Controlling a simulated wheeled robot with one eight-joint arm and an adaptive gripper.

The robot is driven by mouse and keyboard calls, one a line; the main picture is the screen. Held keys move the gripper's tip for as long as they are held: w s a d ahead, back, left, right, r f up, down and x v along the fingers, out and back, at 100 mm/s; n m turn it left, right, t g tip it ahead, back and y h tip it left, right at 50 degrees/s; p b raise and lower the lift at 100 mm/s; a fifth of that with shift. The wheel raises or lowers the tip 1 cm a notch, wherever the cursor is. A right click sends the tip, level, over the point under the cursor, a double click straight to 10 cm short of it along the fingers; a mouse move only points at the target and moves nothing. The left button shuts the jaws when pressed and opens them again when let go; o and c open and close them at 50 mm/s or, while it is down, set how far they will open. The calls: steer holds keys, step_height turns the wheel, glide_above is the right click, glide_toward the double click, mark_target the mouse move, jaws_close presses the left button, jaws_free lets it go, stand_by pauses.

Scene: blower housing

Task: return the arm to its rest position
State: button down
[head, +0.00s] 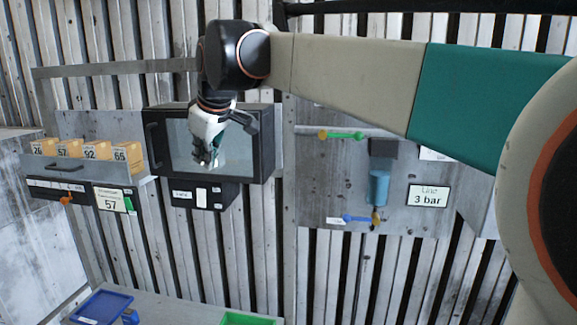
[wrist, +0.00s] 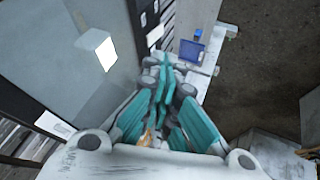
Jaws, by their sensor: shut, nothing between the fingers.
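My arm reaches across the top of the head view from the right, with its wrist bent downward. My gripper (head: 208,163) hangs in front of the dark-framed cabinet with a glass door (head: 263,160). In the wrist view, the teal fingers of my gripper (wrist: 163,75) are together with nothing held between them. The glass door (wrist: 50,55) is close on the left of the wrist view. In neither view can I tell whether the gripper touches it.
Left of the cabinet is a drawer (head: 75,168) with several numbered yellow boxes. On the right, a grey panel (head: 320,180) carries a green lever (head: 345,135), a blue lever (head: 355,219) and a blue cylinder (head: 378,188). Below, a bench holds a blue tray (head: 101,306) and a green tray (head: 247,319).

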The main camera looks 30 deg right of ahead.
steer(key=s+a+f+m+b, duration=0.1)
steer(key=s+f+b, duration=0.8)
steer(key=f, duration=1)
steer(key=s+f+m+b, duration=0.3)
steer(key=s+f+b, duration=0.6)
steer(key=f, duration=1)
steer(key=s+a+f+m+b, duration=0.1)
steer(key=s+f+m+b, duration=0.2)
steer(key=s+f+b, duration=0.7)
step_height(320, 180, down, 10)
steer(key=b, duration=0.4)
steer(key=shift+a, duration=0.35)
steer(key=shift+r, duration=0.1)
